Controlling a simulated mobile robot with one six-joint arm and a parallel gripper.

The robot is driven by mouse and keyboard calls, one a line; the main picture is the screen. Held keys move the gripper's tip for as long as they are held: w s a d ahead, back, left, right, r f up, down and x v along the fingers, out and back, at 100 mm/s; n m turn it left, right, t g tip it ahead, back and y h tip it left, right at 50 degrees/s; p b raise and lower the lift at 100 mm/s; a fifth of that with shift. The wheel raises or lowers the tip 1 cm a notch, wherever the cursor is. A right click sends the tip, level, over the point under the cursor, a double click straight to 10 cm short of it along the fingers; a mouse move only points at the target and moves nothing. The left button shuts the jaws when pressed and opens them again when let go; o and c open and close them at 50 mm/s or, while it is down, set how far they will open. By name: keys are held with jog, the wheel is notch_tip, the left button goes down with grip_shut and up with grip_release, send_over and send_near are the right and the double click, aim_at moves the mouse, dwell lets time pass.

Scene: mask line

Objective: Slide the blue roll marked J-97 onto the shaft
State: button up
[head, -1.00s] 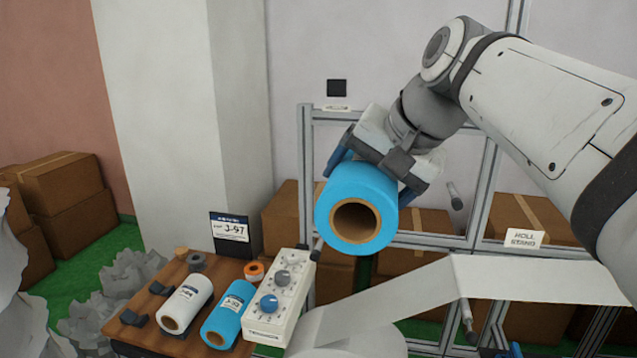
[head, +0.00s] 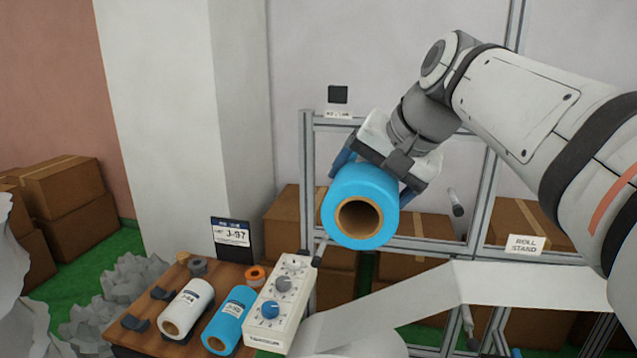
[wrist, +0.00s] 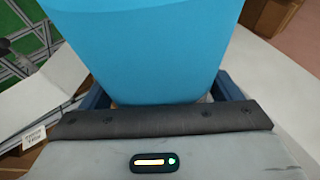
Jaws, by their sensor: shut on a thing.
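My gripper (head: 378,180) is shut on a blue roll (head: 345,190) with a brown cardboard core, held in the air in front of the metal frame. Its open core end faces the head camera. No label shows on this roll, so I cannot read its mark. In the wrist view the roll (wrist: 140,45) fills the space between the blue fingers. A short grey rod with a dark tip (head: 319,252), possibly the shaft, sticks out below and left of the roll, apart from it. Other short pegs are on the frame, one at the right (head: 456,203).
A wooden table (head: 222,275) at lower left bears a white roll (head: 187,307), another blue roll (head: 228,320), and a knob box (head: 283,300). A J-97 card (head: 231,232) stands behind. A white web (head: 520,285) runs across the lower right, below the held roll.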

jog(key=shift+w+d+p, duration=0.15)
jog(key=shift+w+d, duration=0.1)
jog(key=shift+w, duration=0.45)
jog(key=shift+w+d+p, duration=0.15)
jog(key=shift+w+d, duration=0.05)
jog(key=shift+w, duration=0.5)
jog(key=shift+w+d+p, duration=0.25)
jog(key=shift+w, duration=0.55)
jog(key=shift+w+d+p, duration=0.3)
jog(key=shift+w, duration=0.5)
jog(key=shift+w+d+p, duration=0.25)
jog(key=shift+w, duration=0.55)
jog(key=shift+w+d+p, duration=0.25)
jog(key=shift+w+p, duration=0.1)
jog(key=shift+w, duration=0.45)
jog(key=shift+w+d+p, duration=0.25)
jog(key=shift+w+p, duration=0.05)
jog(key=shift+w, duration=0.45)
jog(key=shift+w+d+p, duration=0.25)
jog(key=shift+w+p, duration=0.1)
jog(key=shift+w, duration=0.45)
jog(key=shift+w, duration=0.15)
